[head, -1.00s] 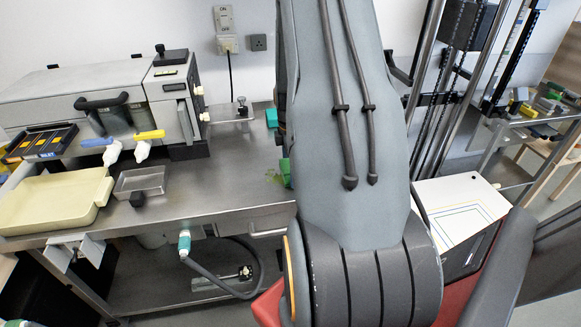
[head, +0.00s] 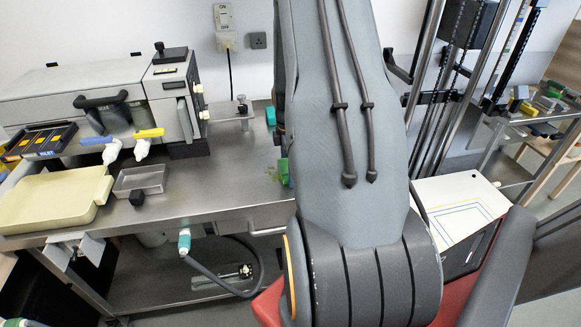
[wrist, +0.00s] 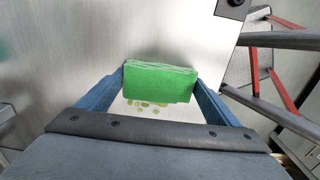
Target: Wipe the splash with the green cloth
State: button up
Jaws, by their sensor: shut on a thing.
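The green cloth (wrist: 160,82) is folded into a thick pad and held between the blue fingers of my gripper (wrist: 160,84) in the wrist view. The splash (wrist: 147,104) is a small patch of yellow-green drops on the steel bench top, just below the cloth's lower edge in that view. In the head view the cloth (head: 284,170) shows at the left edge of my arm, which hides the gripper. Part of the splash (head: 271,174) shows just left of the cloth. I cannot tell whether the cloth touches the bench.
The steel bench (head: 225,190) is bare left of the cloth. Further left are a clear tray (head: 140,181), a cream tray (head: 50,203) and a grey machine (head: 90,92). A teal object (head: 270,116) sits near the bench's back. A column stand (head: 430,100) rises at right.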

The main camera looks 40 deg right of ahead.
aim_at(277, 177)
jog(key=shift+w+a, duration=0.55)
jog(key=shift+a, duration=0.35)
jog(key=shift+w+a, duration=0.5)
jog(key=shift+a, duration=0.35)
jog(key=shift+w+a, duration=0.6)
jog(key=shift+a, duration=0.35)
jog(key=shift+w+a, duration=0.55)
jog(key=shift+a, duration=0.4)
jog(key=shift+d, duration=0.1)
jog(key=shift+s+d+p, duration=0.35)
jog(key=shift+s+d, duration=0.25)
jog(key=shift+d, duration=0.35)
jog(key=shift+s+d+p, duration=0.3)
jog(key=shift+s+d, duration=0.25)
jog(key=shift+d, duration=0.35)
jog(key=shift+s+d+p, duration=0.25)
jog(key=shift+s+d, duration=0.35)
jog(key=shift+d, duration=0.35)
jog(key=shift+s+d+p, duration=0.2)
jog(key=shift+s+d, duration=0.4)
jog(key=shift+d, duration=0.35)
